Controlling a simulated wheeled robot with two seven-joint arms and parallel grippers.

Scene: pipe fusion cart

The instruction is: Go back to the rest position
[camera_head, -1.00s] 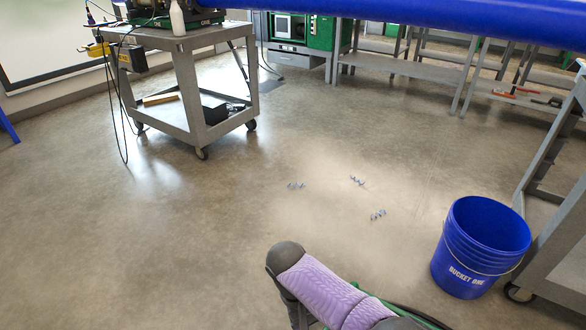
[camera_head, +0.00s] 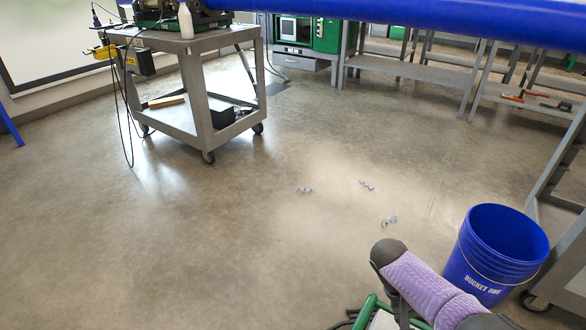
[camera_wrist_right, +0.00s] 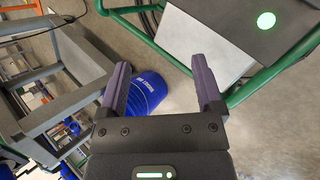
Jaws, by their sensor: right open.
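My right arm shows at the lower right of the head view, with its purple sleeve near the blue bucket (camera_head: 494,250); its gripper is out of that view. In the right wrist view my right gripper (camera_wrist_right: 163,88) has its two dark fingers spread apart with nothing between them. The blue bucket (camera_wrist_right: 148,95) shows beyond and partly behind the left finger there. My left gripper is in neither view.
A grey cart (camera_head: 196,95) with a machine on top stands at the upper left. Several curled shavings (camera_head: 389,221) lie on the floor. A grey bench (camera_head: 565,160) stands at the right edge. A blue pipe (camera_head: 400,18) crosses the top.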

